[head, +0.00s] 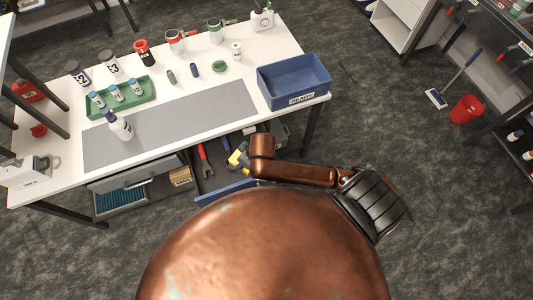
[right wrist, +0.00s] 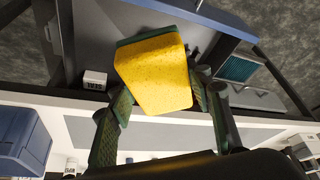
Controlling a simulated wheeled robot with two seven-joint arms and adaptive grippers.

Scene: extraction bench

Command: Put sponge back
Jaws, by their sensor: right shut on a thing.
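The sponge (right wrist: 158,78), yellow with a dark green layer along its top edge, is in the right wrist view. My right gripper (right wrist: 162,88) is shut on it, one finger on each side. The sponge is over an open drawer (head: 228,190) under the bench. I cannot tell whether it touches the drawer floor. In the head view my right arm reaches to this drawer, and its gripper is mostly hidden by the arm. Patches of yellow show beside the arm there. My left gripper is in neither view.
The white bench (head: 60,180) carries a grey mat (head: 185,118), a green tray (head: 148,104) with small bottles, and a blue bin (head: 293,80) at its right end. A red-handled tool (head: 204,158) lies in the drawer. A second open drawer (head: 122,200) is to its left.

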